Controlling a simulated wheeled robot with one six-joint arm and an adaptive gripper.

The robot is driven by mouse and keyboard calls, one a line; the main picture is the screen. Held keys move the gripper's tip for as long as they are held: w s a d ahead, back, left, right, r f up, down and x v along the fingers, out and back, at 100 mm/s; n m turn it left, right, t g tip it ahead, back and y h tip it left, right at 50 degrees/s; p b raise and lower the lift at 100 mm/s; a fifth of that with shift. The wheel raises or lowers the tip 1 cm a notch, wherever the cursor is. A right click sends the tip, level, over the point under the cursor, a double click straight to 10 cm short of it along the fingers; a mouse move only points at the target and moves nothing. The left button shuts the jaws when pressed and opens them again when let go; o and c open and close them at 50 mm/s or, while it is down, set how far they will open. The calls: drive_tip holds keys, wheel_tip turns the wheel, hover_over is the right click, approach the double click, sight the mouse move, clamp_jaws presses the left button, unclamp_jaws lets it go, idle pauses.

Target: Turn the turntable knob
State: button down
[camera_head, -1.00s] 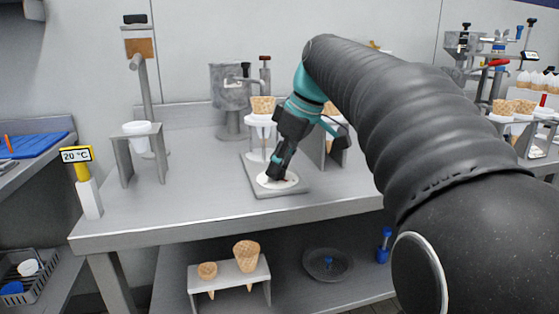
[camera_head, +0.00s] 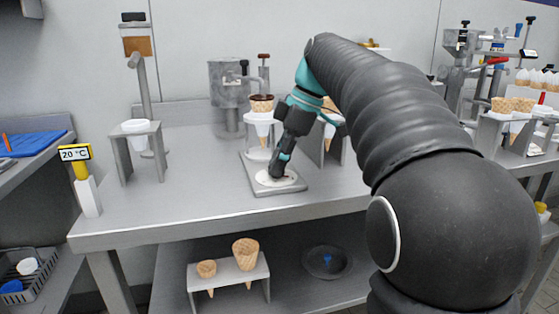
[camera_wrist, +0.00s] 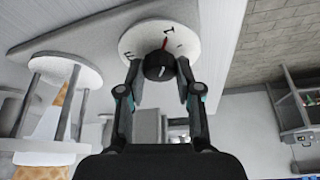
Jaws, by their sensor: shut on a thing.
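The black turntable knob (camera_wrist: 159,66) has a pale pointer line and sits on a round white dial (camera_wrist: 150,30) with black marks and one red mark. In the head view the dial (camera_head: 292,182) lies on a grey base plate (camera_head: 270,191), and my gripper hides the knob. My gripper (camera_head: 275,173) points down onto the dial. In the wrist view its fingers (camera_wrist: 160,70) are on either side of the knob, shut on it. A waffle cone (camera_head: 262,106) with a dark brown top stands in the white holder above the base's back part.
A grey dispenser (camera_head: 229,85) stands behind the cone. A stand with a white cup (camera_head: 136,127) and a 20 °C display (camera_head: 75,153) are at left. The lower shelf holds a cone rack (camera_head: 228,268) and a dark plate (camera_head: 326,262).

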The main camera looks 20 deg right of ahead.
drive_tip(key=c, duration=0.8)
unclamp_jaws()
drive_tip(key=shift+v, duration=3.75)
drive_tip(key=shift+f, duration=0.1)
